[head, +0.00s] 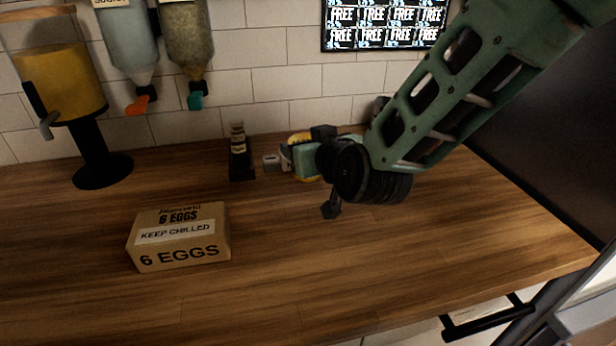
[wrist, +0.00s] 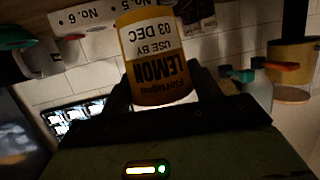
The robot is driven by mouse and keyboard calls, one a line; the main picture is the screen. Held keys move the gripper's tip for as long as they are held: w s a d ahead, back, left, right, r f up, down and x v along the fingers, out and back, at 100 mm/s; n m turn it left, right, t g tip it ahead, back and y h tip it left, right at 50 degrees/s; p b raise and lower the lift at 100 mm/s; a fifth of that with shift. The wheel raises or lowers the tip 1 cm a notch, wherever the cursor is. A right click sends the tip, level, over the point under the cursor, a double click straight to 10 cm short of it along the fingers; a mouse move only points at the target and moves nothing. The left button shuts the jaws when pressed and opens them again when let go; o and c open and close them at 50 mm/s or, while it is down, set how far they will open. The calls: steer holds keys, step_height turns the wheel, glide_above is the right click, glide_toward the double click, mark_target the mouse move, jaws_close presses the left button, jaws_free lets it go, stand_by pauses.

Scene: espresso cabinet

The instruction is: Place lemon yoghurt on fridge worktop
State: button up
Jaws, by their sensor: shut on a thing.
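The lemon yoghurt is a yellow tub with a white label reading LEMON, seen upside down in the wrist view (wrist: 158,60). My gripper (wrist: 162,92) is shut on it, with a dark finger on each side. In the head view a yellow part of the tub (head: 302,142) shows behind my gripper (head: 290,158), near the back wall. My wrist hides most of it there. I cannot tell whether it touches the wood. The wooden worktop (head: 290,260) spans the head view.
An egg box (head: 180,237) sits at the front left of the worktop. A dark bottle (head: 240,155) stands left of my gripper by the wall. A yellow dispenser (head: 62,82) on a black stand is at the far left. The front middle and right are clear.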

mark_target(313, 180)
steer(key=shift+f, duration=3.45)
steer(key=shift+f, duration=0.2)
steer(key=o, duration=1)
steer(key=shift+o, duration=0.2)
steer(key=shift+r, duration=0.15)
